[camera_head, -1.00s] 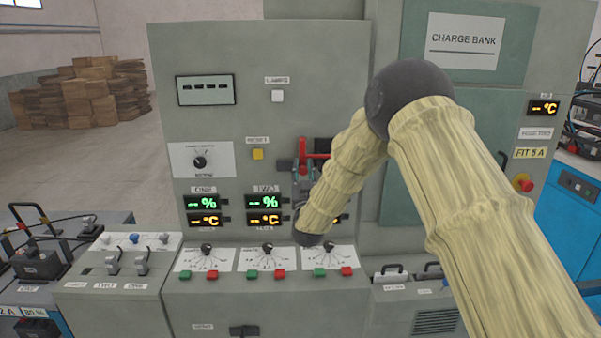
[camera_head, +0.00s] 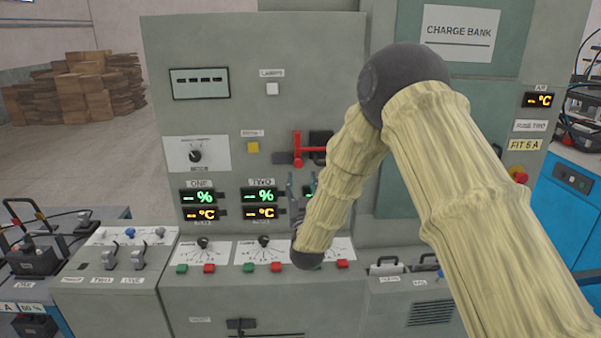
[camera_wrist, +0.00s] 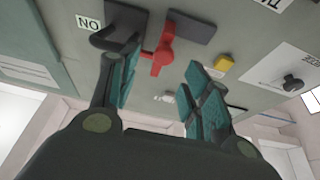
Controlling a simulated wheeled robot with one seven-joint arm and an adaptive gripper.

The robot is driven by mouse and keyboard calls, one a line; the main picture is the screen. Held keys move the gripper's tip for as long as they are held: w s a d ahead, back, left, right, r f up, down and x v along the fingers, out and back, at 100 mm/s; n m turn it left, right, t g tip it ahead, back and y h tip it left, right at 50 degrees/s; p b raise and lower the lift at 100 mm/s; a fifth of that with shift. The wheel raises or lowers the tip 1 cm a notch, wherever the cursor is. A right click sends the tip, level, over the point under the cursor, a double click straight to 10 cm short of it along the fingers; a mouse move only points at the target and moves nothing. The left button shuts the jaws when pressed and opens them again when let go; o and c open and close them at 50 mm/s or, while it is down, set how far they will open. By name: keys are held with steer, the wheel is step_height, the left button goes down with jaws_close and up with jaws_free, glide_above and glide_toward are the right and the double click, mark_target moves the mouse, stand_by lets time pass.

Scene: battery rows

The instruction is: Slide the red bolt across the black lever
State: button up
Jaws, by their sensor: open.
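The red bolt (camera_head: 298,152) sits on the front of the grey cabinet, with an upright red part and a short bar pointing right toward the black lever (camera_head: 321,141). The bolt is also in the wrist view (camera_wrist: 163,52), beside the black lever (camera_wrist: 112,35) near the "NO" label. My gripper (camera_head: 299,190) is below the bolt in the head view, partly hidden by my forearm. In the wrist view my gripper (camera_wrist: 160,76) is open and empty. Its teal-padded fingers appear on either side of the bolt, and the left one overlaps the lever's edge. I see no contact with the bolt.
A yellow button (camera_head: 253,147) is left of the bolt. The lit displays (camera_head: 260,205) and the console with dials and red and green buttons (camera_head: 263,244) lie below. A dark plate (camera_wrist: 190,26) sits beside the bolt. The green door (camera_head: 400,185) is to the right.

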steer(key=shift+v, duration=1.85)
steer(key=shift+d, duration=0.1)
steer(key=s+d+f+g, duration=0.35)
steer(key=s+f, duration=0.35)
steer(key=f, duration=0.5)
steer(key=s+d+f+g, duration=0.35)
steer(key=s+f, duration=0.35)
steer(key=f, duration=0.5)
steer(key=s+d+f+g, duration=0.3)
steer(key=s+f+g, duration=0.3)
steer(key=f, duration=0.6)
steer(key=s+d+f+g, duration=0.2)
steer(key=s+f+g, duration=0.1)
steer(key=s, duration=0.9)
steer(key=s+d+f+g, duration=0.2)
steer(key=s+f+g, duration=0.1)
steer(key=s, duration=0.9)
steer(key=s+d+f+g, duration=0.3)
steer(key=s+f, duration=0.2)
steer(key=s, duration=0.8)
steer(key=shift+c, duration=0.5)
